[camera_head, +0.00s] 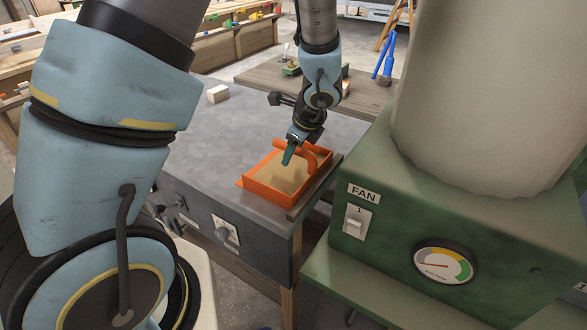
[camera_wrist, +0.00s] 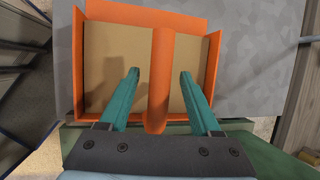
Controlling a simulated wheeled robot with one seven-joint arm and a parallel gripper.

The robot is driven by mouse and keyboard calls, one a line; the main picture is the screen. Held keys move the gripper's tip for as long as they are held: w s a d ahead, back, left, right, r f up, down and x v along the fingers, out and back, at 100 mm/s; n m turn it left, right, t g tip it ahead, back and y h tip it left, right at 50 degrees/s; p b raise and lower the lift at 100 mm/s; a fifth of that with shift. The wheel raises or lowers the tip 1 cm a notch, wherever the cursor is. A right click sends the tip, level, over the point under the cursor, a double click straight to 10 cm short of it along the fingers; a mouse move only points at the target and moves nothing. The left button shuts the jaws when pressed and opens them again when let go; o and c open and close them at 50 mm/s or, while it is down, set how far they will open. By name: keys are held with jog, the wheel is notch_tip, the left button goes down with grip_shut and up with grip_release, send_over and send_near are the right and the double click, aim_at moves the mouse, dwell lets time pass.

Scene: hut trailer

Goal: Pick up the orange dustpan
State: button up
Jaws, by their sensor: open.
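The orange dustpan (camera_head: 251,187) lies on the grey tabletop near its right corner, a shallow tray with a tan inside and an orange handle. In the wrist view the dustpan (camera_wrist: 142,18) fills the upper middle, with its handle (camera_wrist: 161,75) running down the centre. My gripper (camera_head: 288,158) is over the dustpan. In the wrist view its two teal fingers (camera_wrist: 160,74) are open, one on each side of the handle, with a gap on both sides. I cannot tell exactly how far down the fingertips reach relative to the handle.
The grey table (camera_head: 210,150) has clear room left of the dustpan. A small light block (camera_head: 218,93) lies further back. A green machine (camera_head: 460,230) with a FAN switch and a wide pale pipe (camera_head: 480,90) stands close on the right. A wooden bench (camera_head: 365,95) is behind.

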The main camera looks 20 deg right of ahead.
jog(key=shift+x, duration=1.45)
grip_shut()
